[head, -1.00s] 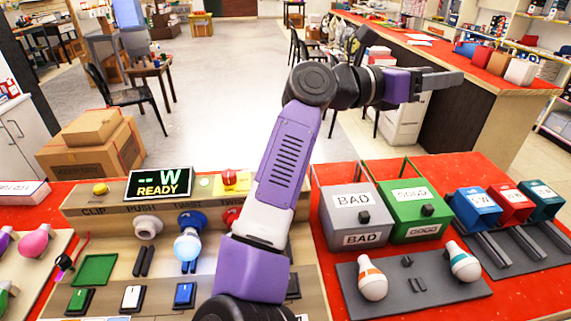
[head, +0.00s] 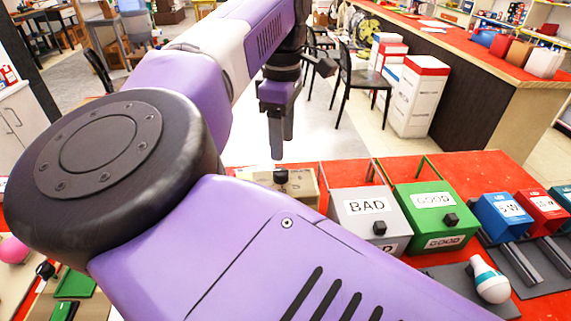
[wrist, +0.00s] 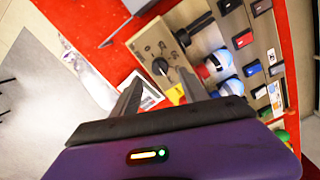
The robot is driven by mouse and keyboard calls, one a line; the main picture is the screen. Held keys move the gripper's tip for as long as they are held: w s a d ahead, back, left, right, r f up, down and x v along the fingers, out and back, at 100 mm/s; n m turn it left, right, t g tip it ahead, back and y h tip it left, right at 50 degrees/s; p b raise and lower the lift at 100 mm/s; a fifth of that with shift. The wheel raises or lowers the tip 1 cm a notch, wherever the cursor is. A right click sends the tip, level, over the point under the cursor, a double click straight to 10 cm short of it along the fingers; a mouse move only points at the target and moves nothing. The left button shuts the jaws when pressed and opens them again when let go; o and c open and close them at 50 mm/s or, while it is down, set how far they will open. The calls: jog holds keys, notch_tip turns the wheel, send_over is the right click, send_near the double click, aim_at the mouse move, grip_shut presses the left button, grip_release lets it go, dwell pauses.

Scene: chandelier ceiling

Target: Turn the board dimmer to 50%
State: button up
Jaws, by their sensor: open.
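The dimmer is a black knob (head: 281,176) on a beige box at the back edge of the board, left of the grey BAD bin. My gripper (head: 280,145) points down, above and behind the dimmer box in the head view. The knob's exact setting is too small to read. My arm hides most of the board in the head view.
The grey BAD bin (head: 364,222) and green GOOD bin (head: 432,212) stand right of the dimmer. A white and teal bulb (head: 490,282) lies at front right. Blue and white bulbs (wrist: 220,64) show on the board. Open floor lies behind the red table.

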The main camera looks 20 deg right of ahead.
aim_at(283, 170)
notch_tip(283, 170, down, 8)
jog(key=shift+d+r, duration=0.1)
dwell(0.4)
grip_shut()
